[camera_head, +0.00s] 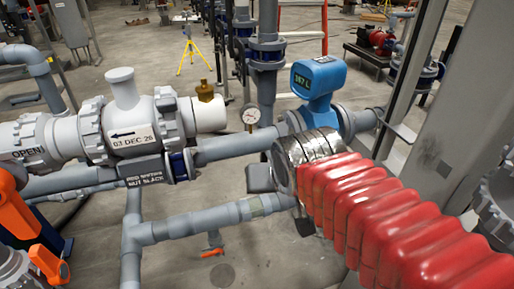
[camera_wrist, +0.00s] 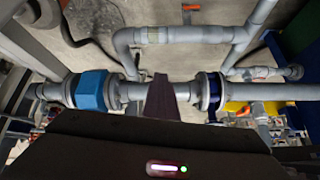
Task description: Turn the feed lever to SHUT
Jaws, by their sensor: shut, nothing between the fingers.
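A second orange handle (camera_head: 47,264) shows lower down, and a small orange handle (camera_head: 212,252) hangs under the lower pipe. No label visible here tells which one is the feed lever. The small handle also shows at the top of the wrist view (camera_wrist: 190,7). My gripper (camera_wrist: 161,82) is shut and empty, in front of the grey pipe between the blue meter and a blue flange. It appears apart from the orange handles.
A blue flow meter (camera_head: 318,80) sits on the main pipe (camera_head: 238,145), beside a round gauge (camera_head: 251,117) and a brass fitting (camera_head: 204,91). A lower pipe (camera_head: 190,224) runs in front. A metal post (camera_head: 425,70) stands at the right. Open floor lies beyond the pipes.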

